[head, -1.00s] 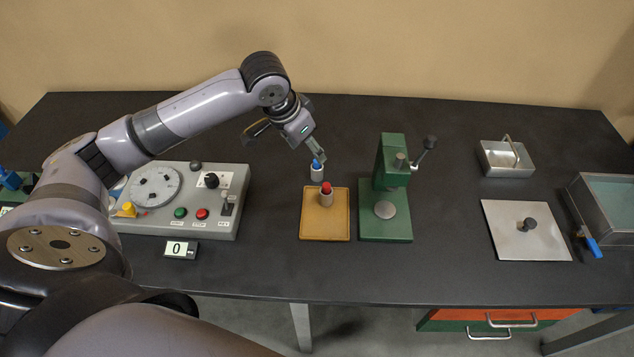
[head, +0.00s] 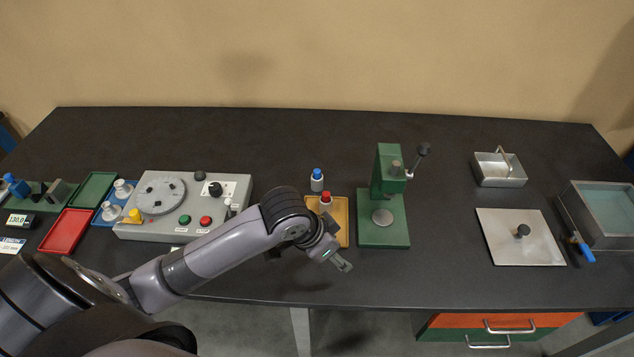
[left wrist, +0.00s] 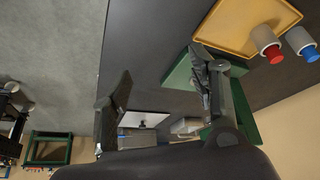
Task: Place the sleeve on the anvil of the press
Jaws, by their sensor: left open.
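The green press (head: 388,165) stands right of the tan tray (head: 343,222), with a round grey anvil (head: 382,217) bare on its base. A short pale cylinder with a red top (head: 326,200) stands on the tray, partly behind my arm; it also shows in the left wrist view (left wrist: 265,40). A similar cylinder with a blue top (head: 317,180) stands just behind the tray. I cannot tell for sure which is the sleeve. My left gripper (head: 343,264) is open and empty, in front of the tray and press, apart from both. My right gripper is out of view.
A grey control box (head: 150,228) stands left of the tray. A flat metal plate with a knob (head: 500,250), a small metal basket (head: 490,178) and a water tank (head: 600,190) are at the right. The table between press and plate is clear.

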